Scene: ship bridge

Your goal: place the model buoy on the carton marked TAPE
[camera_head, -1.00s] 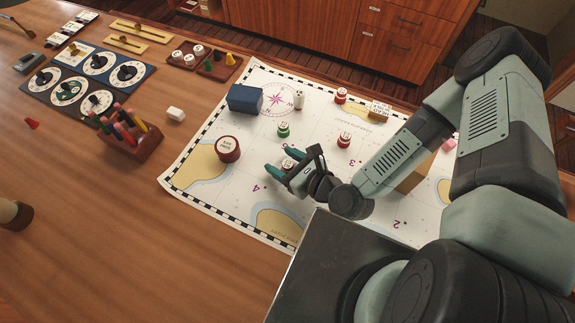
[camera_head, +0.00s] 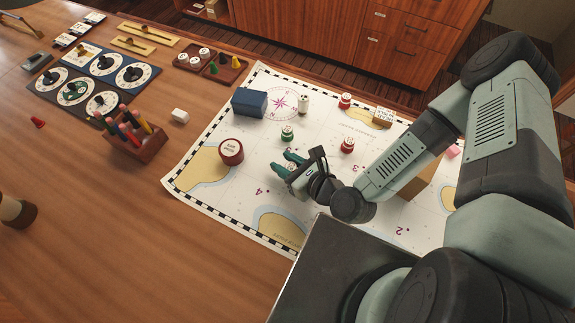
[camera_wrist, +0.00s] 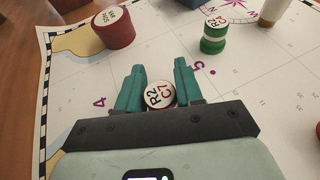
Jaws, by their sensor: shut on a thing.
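My gripper (camera_head: 285,163) is low over the chart, pointing left. In the wrist view its two green fingers (camera_wrist: 160,72) are shut on a small round buoy (camera_wrist: 161,95) with a white top lettered R2 C7. Its sides are mostly hidden by the fingers and palm, and I cannot tell whether it touches the chart. A small tan carton (camera_head: 384,116) with a white label stands at the chart's far right. A larger tan carton (camera_head: 420,181) is partly hidden behind my arm. I cannot read TAPE on either one.
On the chart (camera_head: 240,205) stand a large red buoy (camera_head: 231,152), a green one (camera_head: 287,133), two small red ones (camera_head: 347,145) (camera_head: 345,101), a white figure (camera_head: 304,104) and a blue box (camera_head: 249,103). A pen holder (camera_head: 134,140) stands left of the chart.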

